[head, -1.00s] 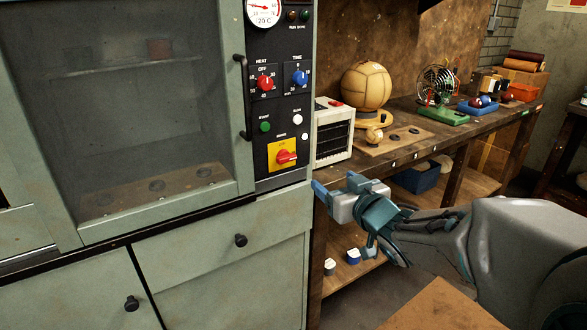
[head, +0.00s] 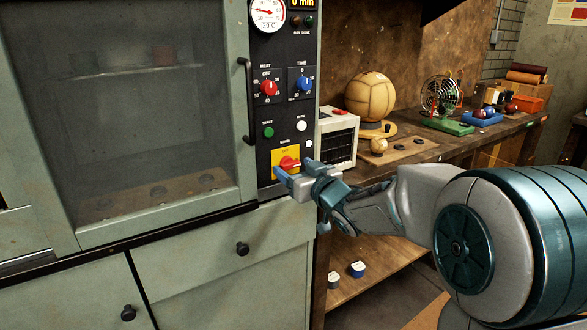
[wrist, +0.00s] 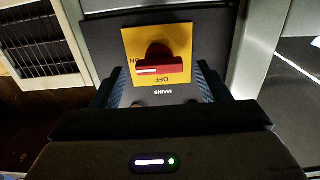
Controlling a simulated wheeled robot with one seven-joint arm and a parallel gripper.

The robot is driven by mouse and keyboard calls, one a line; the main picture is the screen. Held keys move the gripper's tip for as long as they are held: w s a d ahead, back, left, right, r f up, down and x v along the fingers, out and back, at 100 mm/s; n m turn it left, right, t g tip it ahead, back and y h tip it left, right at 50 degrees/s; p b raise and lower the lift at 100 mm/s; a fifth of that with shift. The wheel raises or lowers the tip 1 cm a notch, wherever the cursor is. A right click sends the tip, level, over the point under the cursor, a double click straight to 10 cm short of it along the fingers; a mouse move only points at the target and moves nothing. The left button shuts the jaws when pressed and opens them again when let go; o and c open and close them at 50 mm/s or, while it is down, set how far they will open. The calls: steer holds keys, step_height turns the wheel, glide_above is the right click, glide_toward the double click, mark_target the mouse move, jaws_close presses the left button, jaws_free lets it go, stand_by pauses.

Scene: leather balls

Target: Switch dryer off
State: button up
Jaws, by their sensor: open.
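The dryer (head: 262,150) is a grey-green cabinet with a window and a black control panel. Its mains switch is a red knob (head: 289,163) on a yellow plate (head: 279,157), low on the panel. In the wrist view the knob (wrist: 160,60) lies crosswise, its white line at the ON side; OFF is marked on another side of the plate (wrist: 173,82). My gripper (head: 296,170) is open in front of the switch. In the wrist view its fingers (wrist: 160,85) stand left and right of the plate's lower part, with gaps beside the knob; I see no contact.
Above the switch are a green button (head: 268,132), a white button (head: 302,126), a red heat knob (head: 268,88) and a blue time knob (head: 305,84). A white vented box (head: 338,138) stands close right of the panel, on the workbench.

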steer(key=shift+x, duration=0.8)
steer(key=c, duration=1)
steer(key=shift+o, duration=0.2)
